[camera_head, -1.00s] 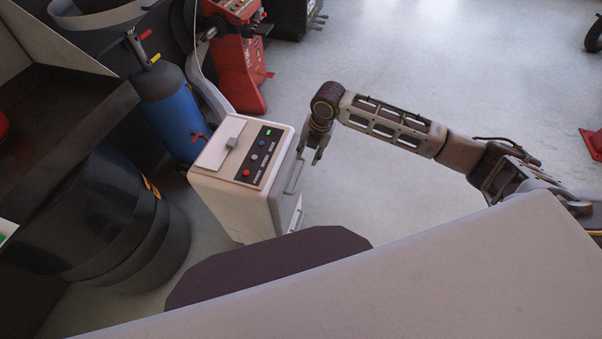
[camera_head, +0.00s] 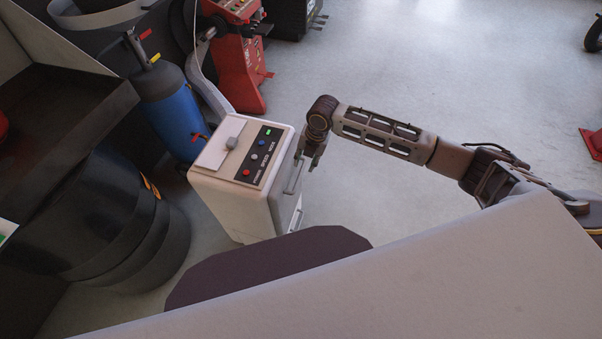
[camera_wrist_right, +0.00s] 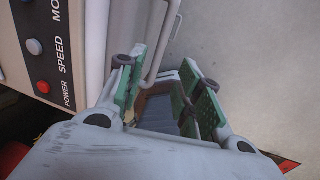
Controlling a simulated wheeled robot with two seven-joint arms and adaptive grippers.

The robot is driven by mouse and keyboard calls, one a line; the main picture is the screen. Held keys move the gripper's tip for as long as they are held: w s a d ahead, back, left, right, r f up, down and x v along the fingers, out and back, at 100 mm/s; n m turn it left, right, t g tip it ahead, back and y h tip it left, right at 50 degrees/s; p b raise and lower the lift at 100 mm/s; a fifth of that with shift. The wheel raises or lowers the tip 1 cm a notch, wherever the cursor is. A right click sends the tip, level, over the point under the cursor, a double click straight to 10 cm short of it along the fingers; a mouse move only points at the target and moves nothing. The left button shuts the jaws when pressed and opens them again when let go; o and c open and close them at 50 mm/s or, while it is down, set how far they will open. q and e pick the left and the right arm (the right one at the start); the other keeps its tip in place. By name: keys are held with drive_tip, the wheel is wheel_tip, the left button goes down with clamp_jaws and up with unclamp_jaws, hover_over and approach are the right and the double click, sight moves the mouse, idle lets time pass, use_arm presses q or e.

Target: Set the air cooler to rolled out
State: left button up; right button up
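The air cooler (camera_head: 232,204) is a white box with a dark control panel of coloured buttons on top, standing on the floor left of centre in the head view. A pale bar handle (camera_head: 295,177) is on its right side; it also shows in the right wrist view (camera_wrist_right: 169,38). My right gripper (camera_head: 311,160) is beside this handle. In the right wrist view its green-padded fingers (camera_wrist_right: 163,78) are apart, with the handle's lower end close to the left finger. I cannot tell whether they touch. My left gripper is not in view.
A blue gas cylinder (camera_head: 172,115) and a dark barrel (camera_head: 110,215) stand left of the cooler. A red machine (camera_head: 238,65) stands behind it. The grey floor (camera_head: 420,60) to the right is largely clear.

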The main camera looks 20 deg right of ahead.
sight(300, 175)
drive_tip(key=shift+w+a+f, duration=0.15)
drive_tip(key=shift+a+f, duration=0.1)
drive_tip(key=shift+f, duration=1.25)
drive_tip(key=shift+w+a+f, duration=0.15)
drive_tip(key=shift+a+f, duration=0.1)
drive_tip(key=shift+f, duration=1.3)
drive_tip(key=shift+w+a+f, duration=0.15)
drive_tip(key=shift+a+f, duration=0.1)
drive_tip(key=shift+f, duration=1.25)
clamp_jaws()
